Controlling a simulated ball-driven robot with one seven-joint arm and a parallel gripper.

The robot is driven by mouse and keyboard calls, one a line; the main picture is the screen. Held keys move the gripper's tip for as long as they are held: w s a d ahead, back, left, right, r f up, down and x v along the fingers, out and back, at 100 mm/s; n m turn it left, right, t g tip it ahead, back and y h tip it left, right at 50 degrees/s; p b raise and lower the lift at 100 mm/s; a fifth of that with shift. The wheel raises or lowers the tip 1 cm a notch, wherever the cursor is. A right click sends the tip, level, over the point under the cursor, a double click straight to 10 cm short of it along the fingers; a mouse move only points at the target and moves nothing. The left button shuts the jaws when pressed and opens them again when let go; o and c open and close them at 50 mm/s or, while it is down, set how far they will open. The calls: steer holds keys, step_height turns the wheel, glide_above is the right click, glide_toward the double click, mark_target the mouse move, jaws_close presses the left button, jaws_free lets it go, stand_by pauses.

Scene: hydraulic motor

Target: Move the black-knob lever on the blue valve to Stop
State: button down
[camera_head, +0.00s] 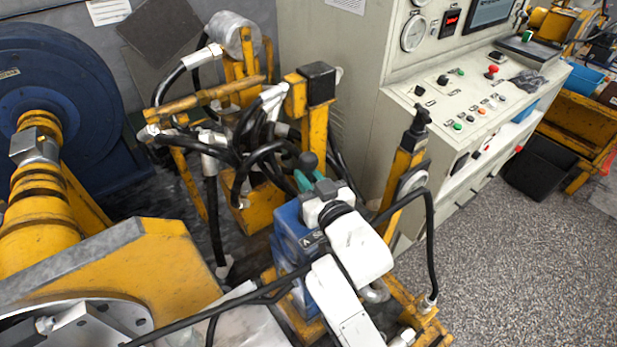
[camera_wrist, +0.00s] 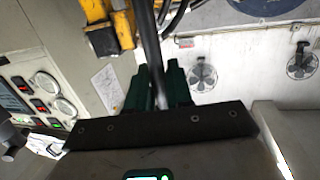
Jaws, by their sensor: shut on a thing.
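The blue valve (camera_head: 286,232) stands below and left of my white wrist in the head view, partly hidden by my arm. A label with an "A" and partly covered letters is on it. The lever's black knob (camera_head: 308,159) shows just above the green fingers of my gripper (camera_head: 313,182). In the wrist view my gripper (camera_wrist: 158,84) is shut on the lever, whose dark rod (camera_wrist: 152,48) runs up between the two green fingers. The lever's base and most position marks are hidden.
Black hoses (camera_head: 262,150) and yellow pipework (camera_head: 207,95) crowd close behind and left of the valve. A yellow post (camera_head: 404,165) stands to the right. A grey control cabinet (camera_head: 340,60) is behind. Speckled floor (camera_head: 510,260) at right is clear.

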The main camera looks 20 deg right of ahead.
steer(key=c, duration=1.1)
jaws_free()
steer(key=s, duration=0.3)
steer(key=s+b, duration=0.1)
steer(key=s, duration=0.3)
steer(key=s+r, duration=0.1)
steer(key=s, duration=0.2)
steer(key=shift+s+d+b, duration=0.35)
steer(key=shift+s+d, duration=0.05)
steer(key=s+d+f+g+h, duration=0.1)
steer(key=s+d+f+g, duration=0.15)
steer(key=f, duration=0.25)
steer(key=s+d+f+m+g, duration=0.1)
steer(key=s+d+f+g, duration=0.15)
steer(key=s+f, duration=0.2)
steer(key=s+d+f+g+h, duration=0.1)
steer(key=s+d+f+g, duration=0.1)
steer(key=s+f+g, duration=0.5)
steer(key=s, duration=0.2)
steer(key=s+d+f+g, duration=0.1)
steer(key=s+f+g, duration=0.1)
steer(key=s, duration=0.3)
steer(key=s+d+f+g, duration=0.1)
steer(key=s+f+g, duration=0.1)
steer(key=s+f, duration=0.1)
steer(key=shift+s+d+f+y, duration=0.15)
steer(key=shift+s+y, duration=0.15)
steer(key=shift+s, duration=0.35)
